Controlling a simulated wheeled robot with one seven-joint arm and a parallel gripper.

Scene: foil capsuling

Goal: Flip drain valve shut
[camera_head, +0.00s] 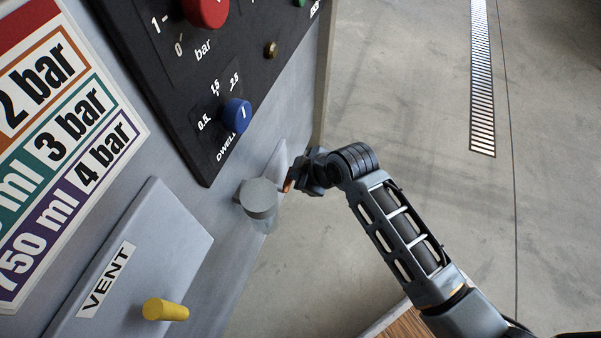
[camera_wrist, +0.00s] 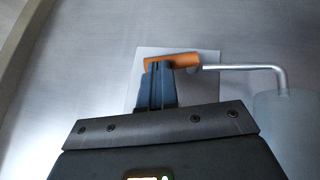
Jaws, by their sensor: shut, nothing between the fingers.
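The drain valve shows an orange lever (camera_wrist: 176,61) in the wrist view, lying nearly level in front of a pale square plate (camera_wrist: 208,88) on the metal panel. My gripper (camera_wrist: 158,68) is shut, with nothing between its fingers. Its fingertips are at the left part of the orange lever, and I cannot tell whether they touch it. In the head view the orange lever (camera_head: 288,185) is a small sliver, mostly hidden beside my gripper (camera_head: 293,182). The valve body is not clearly visible.
A bent metal pipe (camera_wrist: 248,67) runs right of the lever down to a grey cylinder (camera_wrist: 286,118); the grey cylinder (camera_head: 259,198) also shows in the head view. A blue knob (camera_head: 237,113), a red knob (camera_head: 207,10) and a yellow VENT handle (camera_head: 165,310) stick out nearby. Open floor lies right.

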